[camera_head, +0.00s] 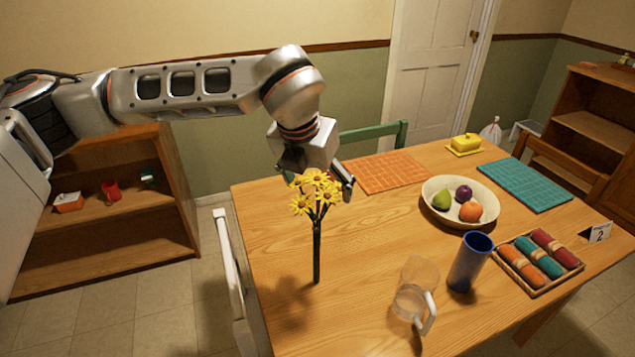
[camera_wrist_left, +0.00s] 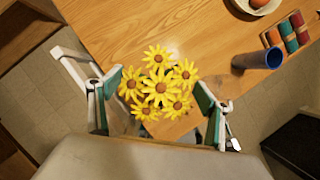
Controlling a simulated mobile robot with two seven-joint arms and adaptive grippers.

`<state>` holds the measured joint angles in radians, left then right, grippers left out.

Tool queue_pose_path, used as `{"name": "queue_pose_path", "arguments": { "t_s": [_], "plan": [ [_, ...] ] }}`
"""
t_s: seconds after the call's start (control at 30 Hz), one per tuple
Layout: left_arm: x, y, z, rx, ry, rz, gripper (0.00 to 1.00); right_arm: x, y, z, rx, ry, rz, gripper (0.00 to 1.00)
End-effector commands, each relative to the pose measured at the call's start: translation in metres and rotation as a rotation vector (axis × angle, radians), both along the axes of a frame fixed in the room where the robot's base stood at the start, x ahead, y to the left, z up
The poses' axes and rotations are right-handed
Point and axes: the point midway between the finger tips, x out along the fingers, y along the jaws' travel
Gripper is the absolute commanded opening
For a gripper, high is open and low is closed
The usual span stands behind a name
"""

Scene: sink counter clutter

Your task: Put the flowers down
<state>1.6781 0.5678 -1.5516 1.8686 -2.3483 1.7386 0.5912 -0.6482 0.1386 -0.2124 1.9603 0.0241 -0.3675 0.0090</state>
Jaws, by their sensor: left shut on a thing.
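The yellow flowers (camera_head: 318,188) hang upright on a bundle of green stems (camera_head: 317,250) over the left part of the wooden table (camera_head: 370,245). My left gripper (camera_head: 322,178) is at the flower heads, partly hidden behind them, and is shut on the flowers. In the left wrist view the yellow heads (camera_wrist_left: 160,86) fill the space between the two green-padded fingers of my left gripper (camera_wrist_left: 157,98). I cannot tell whether the stem ends touch the table. My right gripper is not in view.
A clear pitcher (camera_head: 412,296) and a blue cup (camera_head: 469,262) stand to the right, near a fruit bowl (camera_head: 436,215) and a tray of rolled cloths (camera_head: 537,287). An orange mat (camera_head: 388,172) and a teal mat (camera_head: 527,184) lie farther back. Bare table surrounds the stems.

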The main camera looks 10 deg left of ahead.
Motion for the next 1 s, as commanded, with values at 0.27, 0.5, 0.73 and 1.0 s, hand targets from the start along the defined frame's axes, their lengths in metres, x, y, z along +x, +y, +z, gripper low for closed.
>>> {"name": "queue_pose_path", "arguments": {
  "t_s": [0.27,0.5,0.73,1.0],
  "plan": [
    [0.000,0.000,-0.001,0.000,-0.002,0.000,0.56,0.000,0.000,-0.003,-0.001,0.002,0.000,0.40],
    [0.000,0.000,-0.001,0.000,-0.002,0.000,0.95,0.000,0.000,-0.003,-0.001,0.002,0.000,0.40],
    [0.000,0.000,0.000,0.000,-0.002,0.000,0.95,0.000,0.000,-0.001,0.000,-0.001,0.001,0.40],
    [-0.009,0.002,0.026,-0.001,-0.007,0.000,0.95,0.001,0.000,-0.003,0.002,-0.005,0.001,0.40]
  ]
}}
